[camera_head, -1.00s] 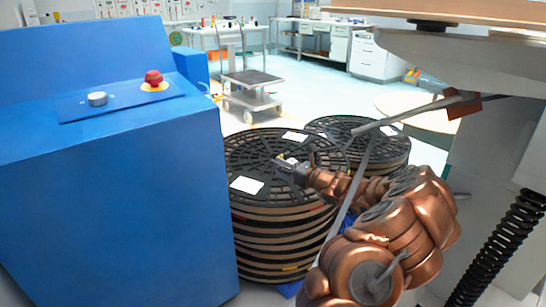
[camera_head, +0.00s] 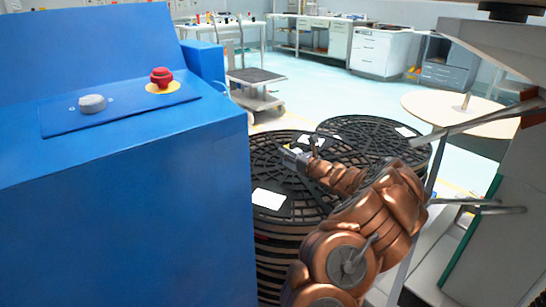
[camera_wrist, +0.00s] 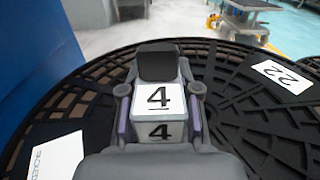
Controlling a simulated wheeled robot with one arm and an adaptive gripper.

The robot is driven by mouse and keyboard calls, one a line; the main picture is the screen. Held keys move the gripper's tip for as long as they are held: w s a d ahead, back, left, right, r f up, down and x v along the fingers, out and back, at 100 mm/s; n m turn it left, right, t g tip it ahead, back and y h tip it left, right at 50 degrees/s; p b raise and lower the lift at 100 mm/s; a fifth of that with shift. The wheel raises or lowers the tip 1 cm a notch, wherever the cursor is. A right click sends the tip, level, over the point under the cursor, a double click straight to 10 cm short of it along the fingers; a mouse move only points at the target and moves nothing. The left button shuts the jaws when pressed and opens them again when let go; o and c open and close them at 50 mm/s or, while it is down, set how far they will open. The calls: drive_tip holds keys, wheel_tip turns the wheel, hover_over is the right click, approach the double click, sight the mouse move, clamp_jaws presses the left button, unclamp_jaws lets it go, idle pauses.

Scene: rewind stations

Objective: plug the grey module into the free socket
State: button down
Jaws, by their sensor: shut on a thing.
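My gripper (camera_wrist: 160,112) is shut on a light grey module (camera_wrist: 158,101) with a "4" printed on its top and front faces. A dark grey block (camera_wrist: 158,63) shows at the module's far end. In the head view my gripper (camera_head: 292,154) is small and over the reel stack, and the module is hard to make out there. The held module is above the black reel in the wrist view; I cannot tell the gap. No free socket can be made out in either view.
A blue cabinet (camera_head: 120,215) with a red button (camera_head: 161,77) and a grey knob (camera_head: 92,103) stands close on the left. Stacked black reels (camera_head: 268,160) lie under my arm, with another stack (camera_head: 370,135) behind. A trolley (camera_head: 256,90) and open floor lie beyond.

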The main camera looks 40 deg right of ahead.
drive_tip(key=w, duration=0.3)
drive_tip(key=w+b, duration=0.1)
drive_tip(key=w, duration=0.2)
drive_tip(key=w+d+f+b, duration=0.1)
drive_tip(key=w, duration=0.2)
drive_tip(key=shift+w, duration=0.2)
drive_tip(key=f+b, duration=0.3)
drive_tip(key=shift+w+f, duration=0.2)
drive_tip(key=shift+f, duration=0.05)
drive_tip(key=shift+r, duration=0.1)
drive_tip(key=c, duration=1.3)
unclamp_jaws()
drive_tip(key=shift+f, duration=0.2)
drive_tip(key=o, duration=0.5)
drive_tip(key=shift+r, duration=0.1)
